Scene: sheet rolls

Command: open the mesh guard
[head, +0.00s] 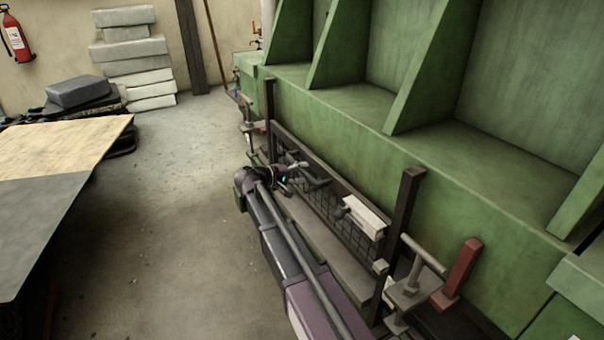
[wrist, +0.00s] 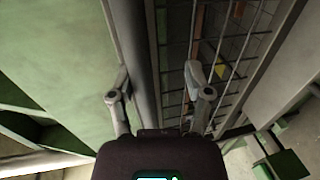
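The mesh guard (head: 357,241) is a dark wire grid in a frame, set low along the front of the green machine between two dark posts. In the wrist view its grid (wrist: 233,50) fills the upper right, with a dark rail (wrist: 150,50) along its left side. My gripper (head: 300,177) is at the guard's upper edge, towards its far end. In the wrist view my gripper (wrist: 157,78) has its two fingers spread, with the dark rail passing between them in the picture. I cannot tell whether either finger touches it.
The green machine body (head: 340,130) rises behind the guard. A pale block (head: 362,216) sits at the guard's near part. A red lever (head: 462,268) stands near the closer post (head: 404,215). A table (head: 50,165) is at left, with clear floor (head: 185,200) between.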

